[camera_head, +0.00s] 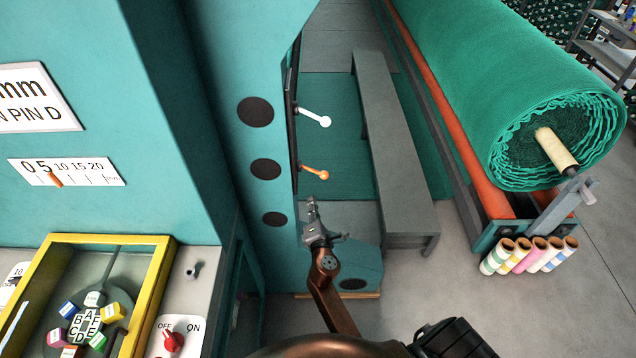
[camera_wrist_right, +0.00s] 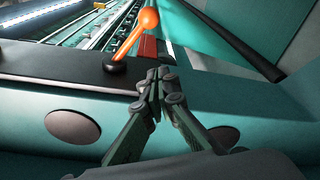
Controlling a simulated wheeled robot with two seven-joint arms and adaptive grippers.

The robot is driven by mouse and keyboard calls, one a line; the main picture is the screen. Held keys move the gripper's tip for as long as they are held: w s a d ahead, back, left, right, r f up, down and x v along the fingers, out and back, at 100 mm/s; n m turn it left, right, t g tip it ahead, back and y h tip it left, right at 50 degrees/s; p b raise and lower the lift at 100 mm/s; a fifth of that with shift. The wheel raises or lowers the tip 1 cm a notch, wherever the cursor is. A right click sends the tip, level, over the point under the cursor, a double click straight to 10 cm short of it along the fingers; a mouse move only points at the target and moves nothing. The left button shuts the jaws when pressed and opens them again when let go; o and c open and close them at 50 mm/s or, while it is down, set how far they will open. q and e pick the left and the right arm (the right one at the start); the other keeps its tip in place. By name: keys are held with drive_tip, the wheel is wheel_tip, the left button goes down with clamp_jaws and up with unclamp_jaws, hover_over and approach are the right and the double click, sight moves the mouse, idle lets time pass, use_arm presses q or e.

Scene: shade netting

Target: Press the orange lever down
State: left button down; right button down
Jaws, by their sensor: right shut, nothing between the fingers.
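The orange lever (camera_head: 315,172) sticks out to the right from the dark strip on the edge of the teal machine, with a ball at its end. In the right wrist view the orange lever (camera_wrist_right: 136,32) rises at a tilt from a black round base, ball end up. My right gripper (camera_head: 312,203) is just below the lever in the head view, apart from it. In the right wrist view my right gripper (camera_wrist_right: 157,75) is shut and empty, its tips close to the lever's base. My left gripper is not in view.
A white lever (camera_head: 314,116) sits above the orange one on the same strip. A grey bench (camera_head: 390,140) stands to the right, with a large green netting roll (camera_head: 510,70) beyond. A yellow-framed box (camera_head: 160,270) and a red OFF/ON switch (camera_head: 172,342) are at lower left.

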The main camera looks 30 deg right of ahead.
sight(314, 172)
drive_tip(key=shift+w, duration=0.1)
drive_tip(key=b+x, duration=0.1)
drive_tip(key=x, duration=0.9)
drive_tip(key=s+d+p, duration=0.1)
drive_tip(key=s+d+r+p, duration=0.1)
drive_tip(key=shift+s+d+r+p, duration=0.25)
drive_tip(key=shift+d+p, duration=0.05)
